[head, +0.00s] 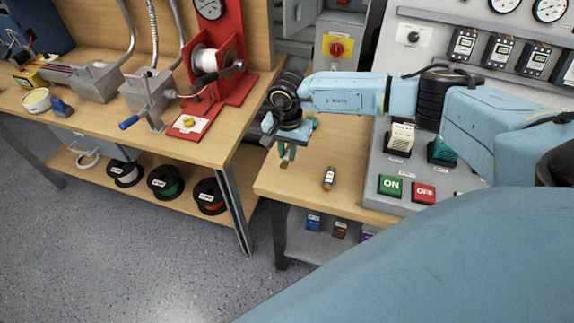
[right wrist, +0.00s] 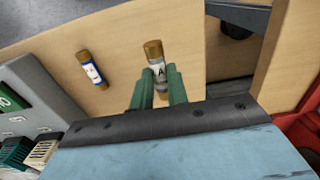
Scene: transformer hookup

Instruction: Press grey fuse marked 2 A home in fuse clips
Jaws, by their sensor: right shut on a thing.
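My right gripper (head: 288,150) is above the left part of the wooden bench, near its front edge. It is shut on a grey fuse (right wrist: 157,72) with copper-coloured end caps. In the right wrist view the green fingers (right wrist: 158,90) grip its sides, and one cap sticks out past the fingertips. An "A" shows on its label; the number cannot be read. In the head view only the fuse's lower end shows, below the fingers. I cannot make out the fuse clips in either view. My left gripper is not in view.
A second fuse with a blue and white label (head: 328,178) is on the bench, right of the gripper; it also shows in the right wrist view (right wrist: 91,69). A grey panel with a green ON button (head: 391,186) and red OFF button (head: 424,193) stands to the right.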

